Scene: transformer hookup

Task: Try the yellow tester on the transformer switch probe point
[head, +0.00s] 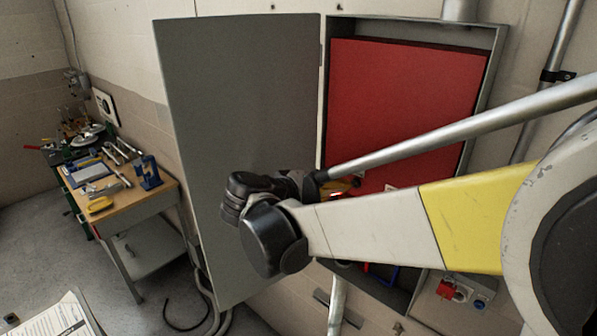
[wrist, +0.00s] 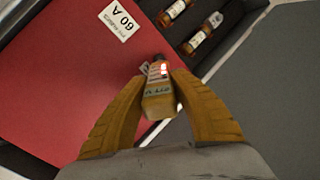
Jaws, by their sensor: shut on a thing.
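My gripper (wrist: 160,84) is shut on the yellow tester (wrist: 158,102), which sits between its two ochre fingers in the wrist view. A red light glows on the tester, and its tip points away from me. The tester is in front of a red panel (wrist: 60,85) inside the open cabinet. I cannot tell whether its tip touches anything. In the head view my wrist and arm largely hide the gripper, with a little yellow and a red glow showing beside the wrist. I cannot make out the switch probe point in either view.
The open grey cabinet door (head: 245,130) stands left of the cabinet. A workbench (head: 125,198) with tools stands far left. Red and blue sockets (head: 447,290) are below right.

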